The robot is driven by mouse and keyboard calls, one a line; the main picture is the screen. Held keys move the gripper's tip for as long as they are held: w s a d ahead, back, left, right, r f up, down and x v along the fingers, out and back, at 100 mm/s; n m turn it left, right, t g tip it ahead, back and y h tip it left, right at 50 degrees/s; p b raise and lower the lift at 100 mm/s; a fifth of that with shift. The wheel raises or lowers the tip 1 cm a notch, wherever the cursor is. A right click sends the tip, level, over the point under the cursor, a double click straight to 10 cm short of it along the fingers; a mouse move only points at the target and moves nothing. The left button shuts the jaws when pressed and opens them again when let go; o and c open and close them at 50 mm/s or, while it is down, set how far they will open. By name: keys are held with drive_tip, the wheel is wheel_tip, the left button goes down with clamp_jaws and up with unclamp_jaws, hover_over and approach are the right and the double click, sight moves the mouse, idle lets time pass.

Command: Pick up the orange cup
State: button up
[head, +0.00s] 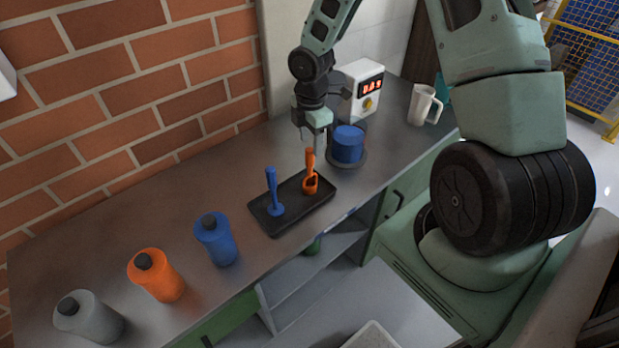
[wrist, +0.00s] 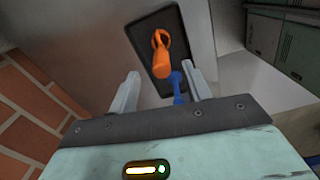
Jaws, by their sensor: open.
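The orange cup (head: 311,182), a small scoop-like cup with an upright handle, stands on a black tray (head: 262,222) on the grey counter. In the wrist view the orange cup (wrist: 161,62) shows from above, with its handle end toward me. My gripper (head: 314,146) is above the tray's far right end, close to the handle top. In the wrist view my gripper (wrist: 163,76) is open, with the handle appearing between and beyond its fingertips. No contact shows.
A blue handled tool (head: 274,195) stands on the same tray; it also shows near the right finger in the wrist view (wrist: 178,88). A blue container (head: 348,145) and white display device (head: 361,90) are close behind. Bottles stand left; a white mug (head: 422,105) stands right.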

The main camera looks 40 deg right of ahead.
sight(310, 158)
drive_tip(key=shift+a+f+p, duration=0.2)
drive_tip(key=shift+f+p, duration=0.5)
drive_tip(key=shift+f, duration=2.5)
drive_tip(key=c, duration=1)
